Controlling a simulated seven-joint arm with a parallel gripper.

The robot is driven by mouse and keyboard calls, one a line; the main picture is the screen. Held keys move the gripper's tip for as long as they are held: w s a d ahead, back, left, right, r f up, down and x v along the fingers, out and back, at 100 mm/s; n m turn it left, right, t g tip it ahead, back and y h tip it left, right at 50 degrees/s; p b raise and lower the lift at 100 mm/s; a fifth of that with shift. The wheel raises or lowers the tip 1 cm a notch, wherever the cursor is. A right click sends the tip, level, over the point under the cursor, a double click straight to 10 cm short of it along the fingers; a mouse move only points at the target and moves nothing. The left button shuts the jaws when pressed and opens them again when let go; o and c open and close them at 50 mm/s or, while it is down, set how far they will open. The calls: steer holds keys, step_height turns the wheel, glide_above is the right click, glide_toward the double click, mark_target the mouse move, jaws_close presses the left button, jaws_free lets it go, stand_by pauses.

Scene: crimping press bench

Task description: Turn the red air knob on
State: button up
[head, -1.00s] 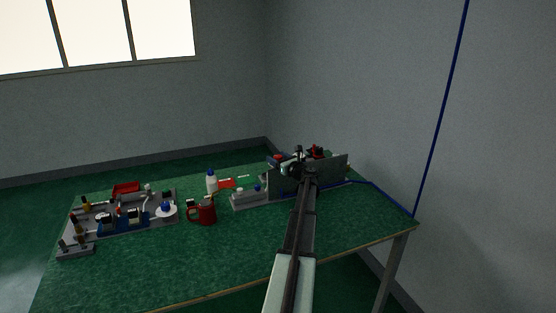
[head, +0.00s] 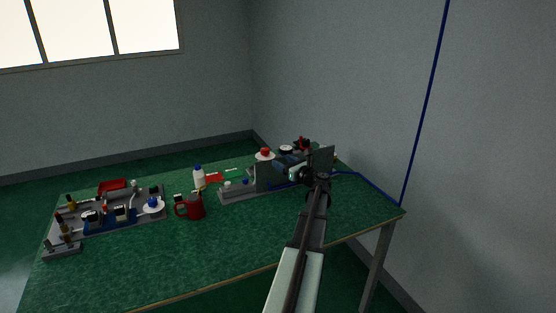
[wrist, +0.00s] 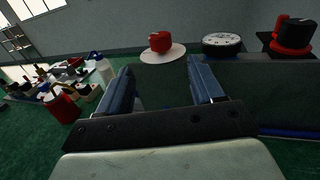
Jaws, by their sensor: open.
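In the wrist view a red knob (wrist: 160,42) sits on a round pale disc, ahead of my gripper and between its fingers in the picture. It also shows in the head view (head: 265,153) on top of the press unit. A second red part with a black top (wrist: 293,35) stands at the far right of the wrist view; a red and black part (head: 301,144) shows at the unit's back. I cannot tell which is the air knob. My gripper (wrist: 165,76) is open and empty, touching neither. In the head view my gripper (head: 318,178) is in front of the unit's right end.
A round white gauge (wrist: 222,43) stands between the two red parts. A dark panel (wrist: 270,85) lies ahead at right. A red can (head: 190,207), a white bottle (head: 198,177) and a parts tray (head: 150,220) are to the left. The table's front (head: 150,265) is clear.

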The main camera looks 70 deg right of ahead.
mark_target(268, 152)
steer(key=shift+s+a, duration=0.25)
steer(key=shift+s, duration=0.2)
steer(key=shift+r, duration=0.15)
steer(key=shift+w+d, duration=0.1)
steer(key=x, duration=1.3)
steer(key=shift+w+d, duration=0.15)
steer(key=shift+w, duration=0.1)
